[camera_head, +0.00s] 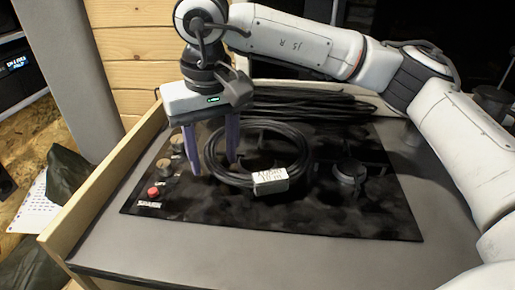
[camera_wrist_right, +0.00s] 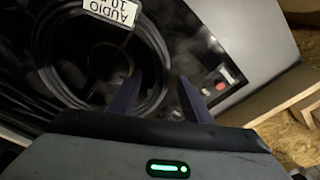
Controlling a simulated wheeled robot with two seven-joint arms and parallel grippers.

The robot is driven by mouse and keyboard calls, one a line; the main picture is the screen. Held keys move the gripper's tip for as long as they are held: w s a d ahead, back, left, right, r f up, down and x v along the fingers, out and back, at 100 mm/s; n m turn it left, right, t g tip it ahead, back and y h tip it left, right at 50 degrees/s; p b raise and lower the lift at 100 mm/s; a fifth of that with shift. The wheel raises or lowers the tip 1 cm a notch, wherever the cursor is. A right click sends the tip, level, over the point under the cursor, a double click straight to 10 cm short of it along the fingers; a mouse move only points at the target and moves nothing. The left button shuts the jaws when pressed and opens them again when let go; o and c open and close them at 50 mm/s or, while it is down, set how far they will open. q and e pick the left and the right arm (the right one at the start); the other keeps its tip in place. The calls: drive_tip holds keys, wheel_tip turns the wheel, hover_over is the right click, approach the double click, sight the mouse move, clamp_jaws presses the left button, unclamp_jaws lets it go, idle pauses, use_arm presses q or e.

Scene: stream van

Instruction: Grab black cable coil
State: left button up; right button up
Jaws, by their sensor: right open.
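The black cable coil (camera_head: 303,158) lies flat on a black hob-like panel, with a white "AUDIO 10" tag (camera_head: 270,181) on its near side. In the wrist view, the coil (camera_wrist_right: 40,65) fills the left part and its tag (camera_wrist_right: 112,10) is at the top. My right gripper (camera_head: 214,167) points down at the coil's left side, open. One finger is inside the ring and the other outside, with the cable band between them in the right wrist view (camera_wrist_right: 160,78). I cannot tell how close the fingertips are to the panel. My left gripper is not in view.
The panel (camera_head: 350,222) has a red button (camera_head: 153,191), knobs (camera_head: 164,167) and a dark round fitting (camera_head: 350,172). Another bundle of black cable (camera_head: 320,104) lies behind the coil. A wooden edge (camera_head: 100,190) borders the counter's left side. The grey front counter (camera_head: 250,262) is clear.

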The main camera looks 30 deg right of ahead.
clamp_jaws()
idle(0.4)
